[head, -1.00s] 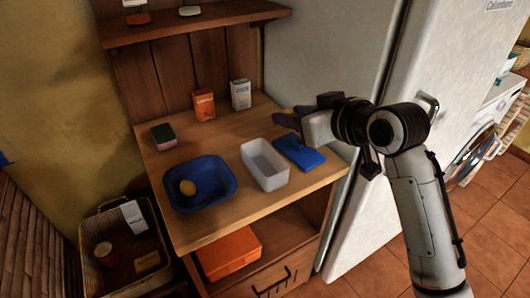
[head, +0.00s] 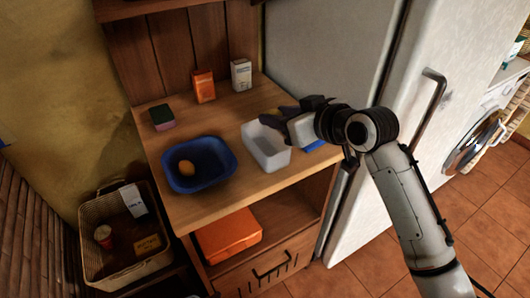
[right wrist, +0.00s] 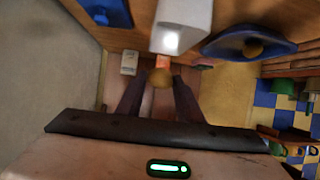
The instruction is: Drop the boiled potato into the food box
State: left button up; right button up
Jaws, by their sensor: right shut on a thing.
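My right gripper (head: 272,118) reaches in from the right, just above the back right corner of the open white food box (head: 262,160). The potato is hidden by the fingers in the head view. The box also shows in the right wrist view (right wrist: 182,20), beyond the fingertips; it looks empty where I can see inside. My left gripper is not in view.
A blue basin (head: 222,180) with an orange-yellow round item (head: 186,168) stands left of the box. A blue lid (head: 314,146) lies to its right, partly hidden. A sponge (head: 162,117), an orange carton (head: 204,86) and a white carton (head: 241,75) stand behind. The fridge is at right.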

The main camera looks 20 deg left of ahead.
jog(key=o, duration=1.1)
jog(key=v, duration=1)
jog(key=shift+s+d, duration=0.1)
jog(key=shift+s, duration=0.05)
